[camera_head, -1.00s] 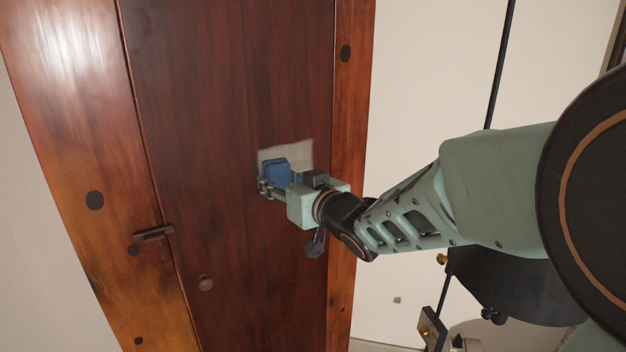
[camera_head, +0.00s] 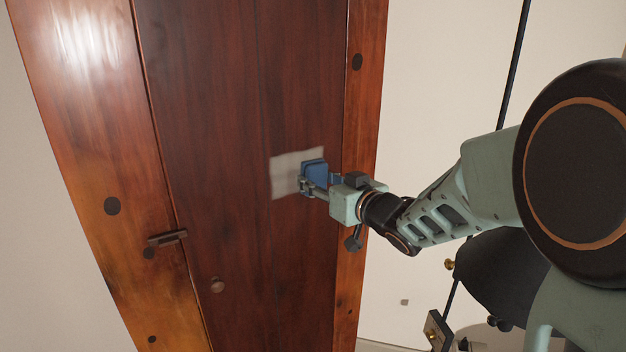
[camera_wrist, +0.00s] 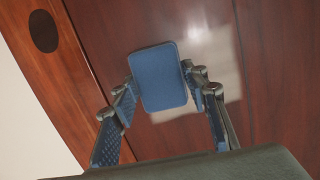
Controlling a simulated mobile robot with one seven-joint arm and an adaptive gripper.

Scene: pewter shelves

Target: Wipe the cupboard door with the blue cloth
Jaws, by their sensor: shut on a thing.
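The cupboard door (camera_head: 240,90) is dark red-brown wood with a pale greyish patch (camera_head: 285,180) on it; the patch also shows in the wrist view (camera_wrist: 215,55). The blue cloth (camera_head: 313,168) looks like a folded, rounded block, and it fills the middle of the wrist view (camera_wrist: 158,78). My gripper (camera_head: 310,183) is shut on the cloth, with a finger on each side of it. The cloth is in front of the right part of the patch. I cannot tell whether it touches the door.
The door has a round knob (camera_head: 217,285) low down and a latch (camera_head: 167,238) at its left edge. Lighter orange-brown frame boards flank it. A pale wall (camera_head: 440,80) and a thin dark pole (camera_head: 516,65) are at the right.

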